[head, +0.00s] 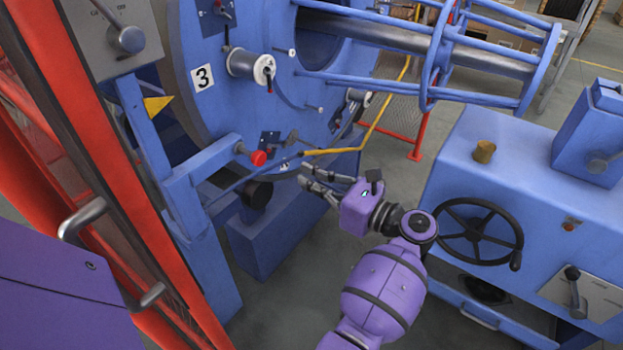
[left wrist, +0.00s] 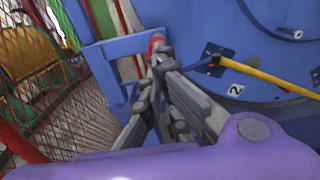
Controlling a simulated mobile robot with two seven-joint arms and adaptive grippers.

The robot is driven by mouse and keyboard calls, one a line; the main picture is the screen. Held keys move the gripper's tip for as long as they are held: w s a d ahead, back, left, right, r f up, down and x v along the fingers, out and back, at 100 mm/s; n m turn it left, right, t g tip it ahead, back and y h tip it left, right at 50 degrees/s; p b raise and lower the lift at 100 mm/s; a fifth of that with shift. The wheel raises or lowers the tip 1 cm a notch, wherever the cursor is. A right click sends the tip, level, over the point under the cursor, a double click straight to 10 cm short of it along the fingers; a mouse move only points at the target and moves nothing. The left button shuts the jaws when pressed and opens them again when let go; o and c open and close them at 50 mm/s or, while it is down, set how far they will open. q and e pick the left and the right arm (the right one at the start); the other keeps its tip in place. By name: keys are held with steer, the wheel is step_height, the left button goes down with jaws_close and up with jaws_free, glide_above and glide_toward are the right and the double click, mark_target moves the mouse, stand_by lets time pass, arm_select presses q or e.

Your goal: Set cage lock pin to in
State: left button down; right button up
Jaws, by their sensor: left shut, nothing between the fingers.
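A red knob, which looks like the cage lock pin's handle (head: 258,157), sticks out of a blue bracket beside the big blue disc marked 3. It also shows in the left wrist view (left wrist: 156,45), just beyond my fingertips. My left gripper (head: 304,176) is shut and empty, to the right of the knob and a little lower. In the head view a gap lies between its fingertips and the knob. In the left wrist view the fingertips (left wrist: 160,66) partly cover the knob's lower side. How far the pin is pushed in cannot be told. My right gripper is not in view.
The blue disc (head: 190,110) with its bobbins stands behind the bracket (head: 205,160). A yellow-tipped bar (head: 345,149) runs close above my left gripper. A blue cabinet with a black handwheel (head: 478,232) is at right. A red-framed guard (head: 110,150) stands at left.

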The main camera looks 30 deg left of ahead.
mark_target(264, 159)
arm_select(q)
steer(key=a, duration=0.3)
steer(key=a+p, duration=0.1)
steer(key=a, duration=0.6)
steer(key=shift+w+a+p, duration=0.1)
steer(key=shift+w+p, duration=0.2)
steer(key=shift+w, duration=0.1)
